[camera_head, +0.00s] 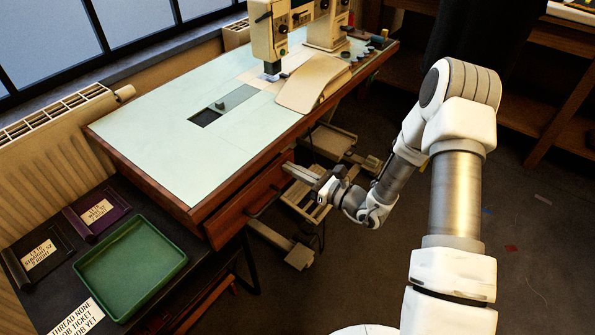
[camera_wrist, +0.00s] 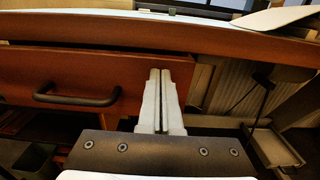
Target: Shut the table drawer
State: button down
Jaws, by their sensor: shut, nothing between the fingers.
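The table drawer (camera_head: 238,209) is a reddish-brown wooden front under the near long edge of the sewing table (camera_head: 165,165). A dark bar handle (camera_head: 264,205) is on it. How far the drawer stands out is hard to tell. In the wrist view the drawer front (camera_wrist: 110,68) fills the left, its handle (camera_wrist: 76,97) left of the fingers. My gripper (camera_head: 289,168) is shut and empty, its fingertips by the drawer front's right end. In the wrist view my gripper (camera_wrist: 160,72) points at the front, right of the handle; contact is unclear.
A sewing machine (camera_head: 268,38) stands on the table's far end. A pedal frame (camera_head: 300,200) is below the table, near my gripper. A green tray (camera_head: 130,265) lies on a dark side stand at the left. The floor at the right is mostly clear.

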aim_at(282, 163)
jog(key=x, duration=0.3)
jog(key=shift+a, duration=0.1)
jog(key=shift+w+a+r, duration=0.15)
jog(key=shift+w+a, duration=0.1)
